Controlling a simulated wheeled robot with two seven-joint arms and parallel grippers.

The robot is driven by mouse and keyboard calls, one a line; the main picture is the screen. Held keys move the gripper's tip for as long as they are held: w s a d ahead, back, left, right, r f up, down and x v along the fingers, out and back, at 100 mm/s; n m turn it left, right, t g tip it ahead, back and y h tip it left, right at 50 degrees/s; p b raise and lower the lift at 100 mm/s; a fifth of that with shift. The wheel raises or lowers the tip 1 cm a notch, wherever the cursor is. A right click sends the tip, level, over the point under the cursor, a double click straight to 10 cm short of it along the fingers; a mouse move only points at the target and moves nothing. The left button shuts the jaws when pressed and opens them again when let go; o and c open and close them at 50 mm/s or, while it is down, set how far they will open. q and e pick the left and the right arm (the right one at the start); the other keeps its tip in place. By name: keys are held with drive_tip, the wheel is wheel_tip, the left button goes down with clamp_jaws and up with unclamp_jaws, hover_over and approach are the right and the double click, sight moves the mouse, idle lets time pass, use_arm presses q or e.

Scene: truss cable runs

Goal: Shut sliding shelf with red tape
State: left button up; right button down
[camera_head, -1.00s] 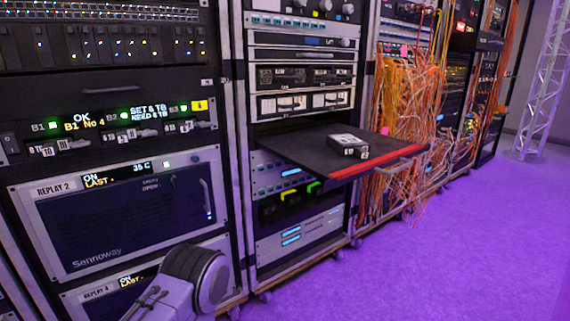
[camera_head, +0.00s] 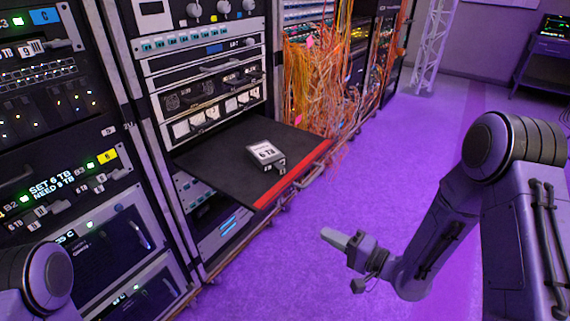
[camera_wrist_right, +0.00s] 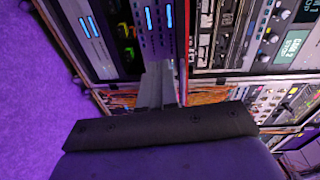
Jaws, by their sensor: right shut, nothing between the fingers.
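The sliding shelf (camera_head: 225,160) is black and pulled out of the middle rack, with red tape (camera_head: 294,174) along its front edge. A small grey box marked 6 TB (camera_head: 265,155) lies on it. My right gripper (camera_head: 330,236) is shut and empty, in front of the shelf and to the right of its taped edge, apart from it. In the right wrist view the gripper's fingers (camera_wrist_right: 158,85) point toward the racks. My left arm shows only in part at the lower left, and its gripper is out of view.
Tangled orange cables (camera_head: 318,85) hang from the rack just beyond the shelf. A rack with a display panel (camera_head: 75,185) stands at left. The purple floor (camera_head: 390,170) in front is clear. A truss (camera_head: 433,45) and a monitor stand (camera_head: 545,50) are far back.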

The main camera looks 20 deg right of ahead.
wheel_tip(320, 180, up, 4)
drive_tip(key=y, duration=0.1)
approach(276, 197)
drive_tip(key=x, duration=0.5)
drive_tip(key=shift+w+a+f, duration=0.1)
drive_tip(key=shift+w+a, duration=0.05)
drive_tip(key=shift+a, duration=0.1)
drive_tip(key=shift+w+a, duration=0.4)
drive_tip(key=shift+w, duration=0.15)
